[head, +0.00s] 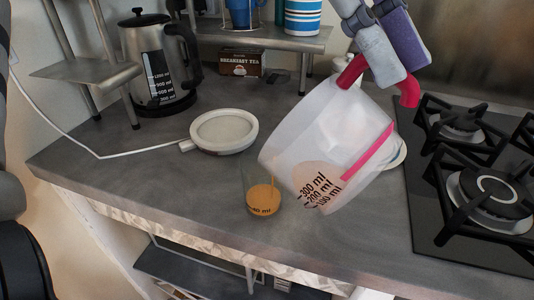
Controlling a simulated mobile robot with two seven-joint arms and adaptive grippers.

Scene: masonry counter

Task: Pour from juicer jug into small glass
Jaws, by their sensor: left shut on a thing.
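The juicer jug (310,135) is translucent white with a red handle and a pink stripe. It is strongly tilted, its mouth towards the lower left, and pale orange liquid shows inside by its 100 to 300 ml marks. My left gripper (393,62) is shut on the handle and holds the jug above the counter. A thin orange stream runs down from the jug's rim to the small glass (264,202). The glass stands on the counter below the rim and holds orange liquid; its volume mark is hard to read. My right gripper is not in view.
A white round base (223,131) with a cord lies on the grey counter (140,185). A kettle (160,65), a tea box (241,63) and metal shelves stand behind. A gas hob (470,180) is at right. The counter left of the glass is clear.

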